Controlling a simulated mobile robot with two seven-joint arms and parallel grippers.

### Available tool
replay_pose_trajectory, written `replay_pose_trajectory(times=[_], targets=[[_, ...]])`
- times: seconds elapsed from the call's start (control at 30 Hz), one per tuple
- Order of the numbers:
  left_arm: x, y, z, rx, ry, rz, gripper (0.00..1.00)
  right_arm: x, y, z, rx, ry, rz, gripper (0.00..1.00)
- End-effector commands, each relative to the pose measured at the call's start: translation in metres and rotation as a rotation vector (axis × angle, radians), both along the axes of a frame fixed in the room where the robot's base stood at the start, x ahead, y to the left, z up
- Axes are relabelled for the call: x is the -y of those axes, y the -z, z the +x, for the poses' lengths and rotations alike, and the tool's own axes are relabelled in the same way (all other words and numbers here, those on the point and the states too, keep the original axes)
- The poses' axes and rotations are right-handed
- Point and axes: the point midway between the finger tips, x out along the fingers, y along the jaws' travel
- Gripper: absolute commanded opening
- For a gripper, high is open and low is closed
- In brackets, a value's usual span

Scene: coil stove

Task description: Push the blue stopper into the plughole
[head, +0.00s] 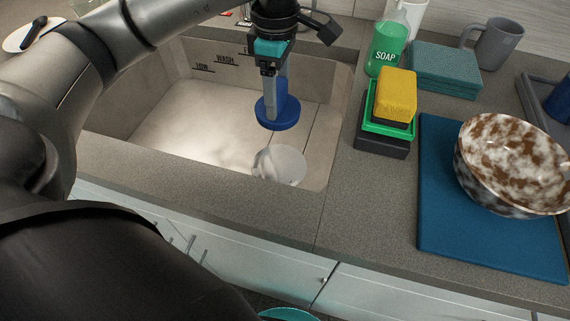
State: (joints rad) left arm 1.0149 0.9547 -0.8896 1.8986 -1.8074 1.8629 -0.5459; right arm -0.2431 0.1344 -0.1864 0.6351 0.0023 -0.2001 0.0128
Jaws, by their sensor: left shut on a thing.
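My left gripper (275,100) reaches down into the sink (150,121) from above, its fingers pointing downward. It is shut on the blue stopper (277,117), a round blue disc with an upright grip part between the fingers. The stopper appears held above the sink floor, in the right half of the basin. I cannot make out the plughole; it may be hidden by the stopper or gripper. My right gripper is not in view.
A whitish round vessel (284,164) lies in the sink's near right corner. Right of the sink stand a green soap bottle (387,48), a yellow sponge (396,94) on a green and black holder, teal cloths (444,69), a grey mug (497,45) and a brown-white bowl (512,163) on a blue board (440,222).

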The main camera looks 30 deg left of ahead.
Motion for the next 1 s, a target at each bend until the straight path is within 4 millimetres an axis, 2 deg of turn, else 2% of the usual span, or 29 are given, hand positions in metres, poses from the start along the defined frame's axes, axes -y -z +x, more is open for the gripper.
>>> replay_pose_trajectory(times=[0.13, 0.27, 0.37, 0.6, 0.7, 1.0], targets=[[-0.001, 0.028, -0.001, -0.005, -0.017, 0.001, 0.11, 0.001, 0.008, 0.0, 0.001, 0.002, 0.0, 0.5], [-0.001, 0.064, -0.001, -0.006, -0.015, 0.001, 0.11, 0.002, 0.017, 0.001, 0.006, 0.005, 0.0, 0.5], [-0.001, 0.091, -0.001, -0.005, -0.014, 0.001, 0.11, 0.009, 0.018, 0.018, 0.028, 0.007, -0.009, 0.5], [0.0, 0.137, -0.001, -0.003, -0.012, 0.0, 0.11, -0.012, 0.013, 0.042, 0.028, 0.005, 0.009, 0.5], [0.0, 0.151, -0.001, -0.002, -0.012, 0.0, 0.11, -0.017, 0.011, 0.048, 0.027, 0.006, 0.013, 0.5], [-0.001, 0.171, -0.001, -0.003, -0.012, 0.0, 0.11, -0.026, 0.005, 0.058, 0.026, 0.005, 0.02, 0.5]])
